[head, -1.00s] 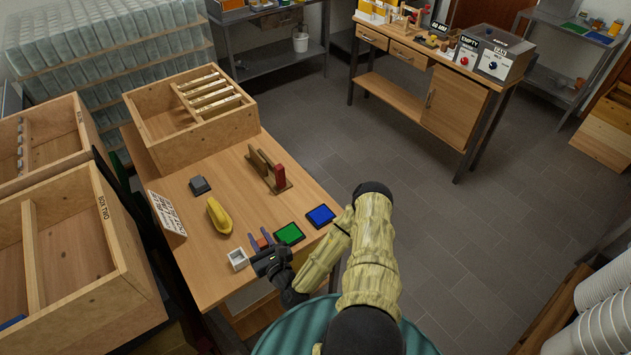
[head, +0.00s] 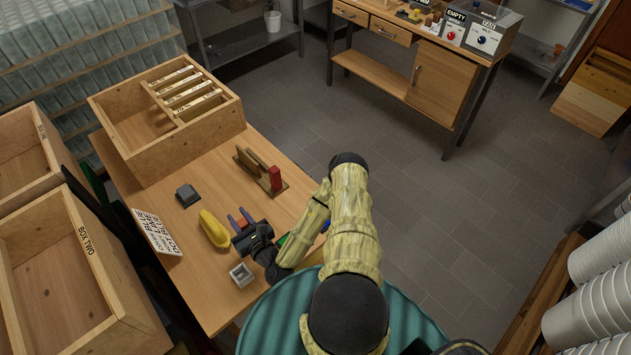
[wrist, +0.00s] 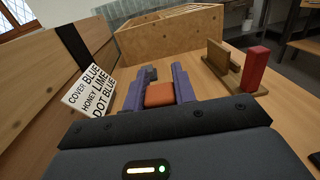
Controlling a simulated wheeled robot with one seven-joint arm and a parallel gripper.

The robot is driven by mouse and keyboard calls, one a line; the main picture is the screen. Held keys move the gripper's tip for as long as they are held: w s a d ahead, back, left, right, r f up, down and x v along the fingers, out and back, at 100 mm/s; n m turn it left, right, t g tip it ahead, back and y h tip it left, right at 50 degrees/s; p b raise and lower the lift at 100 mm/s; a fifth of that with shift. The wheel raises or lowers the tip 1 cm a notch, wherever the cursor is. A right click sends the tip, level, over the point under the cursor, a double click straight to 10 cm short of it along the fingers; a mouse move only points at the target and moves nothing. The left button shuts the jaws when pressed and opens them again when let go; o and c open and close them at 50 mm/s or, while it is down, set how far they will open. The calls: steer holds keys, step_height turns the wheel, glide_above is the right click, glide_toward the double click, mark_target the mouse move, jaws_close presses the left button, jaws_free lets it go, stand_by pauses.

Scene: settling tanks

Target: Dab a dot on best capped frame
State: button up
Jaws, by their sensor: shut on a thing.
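My gripper (head: 240,217) is shut on a small orange-brown block (wrist: 159,94), seen between its purple-blue fingers in the wrist view. It is held above the wooden table, beside a yellow curved object (head: 213,229). Several frames (head: 187,92) with pale top bars hang in the open wooden box (head: 137,155) at the back of the table. Whether they are capped is too small to tell. A sign (wrist: 90,90) reads "COVER BLUE, HONEY LIME, DOT BLUE". The green pad (head: 282,240) and blue pad (head: 326,226) are mostly hidden behind my arm.
A white square tray (head: 242,274) lies near the front edge. A dark grey block (head: 187,195) and a wooden stand (head: 258,170) with a red block (head: 275,178) stand on the table. Box Two (head: 95,255) is left.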

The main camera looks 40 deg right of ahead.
steer(key=w+d+r+n+y+b, duration=0.1)
steer(key=d+n+y+b, duration=0.25)
steer(key=d+b, duration=0.9)
steer(key=s+d+y+b, duration=0.1)
steer(key=s+d+b, duration=0.2)
steer(key=d, duration=0.3)
steer(key=s+d+g+y+b, duration=0.1)
steer(key=s+d+y+b, duration=0.1)
steer(key=d+b, duration=0.3)
steer(key=shift+s+d+n+b, duration=0.35)
steer(key=shift+s+d, duration=0.4)
steer(key=shift+s, duration=0.15)
steer(key=shift+f+b, duration=2.55)
steer(key=shift+f, duration=0.4)
steer(key=shift+f, duration=0.6)
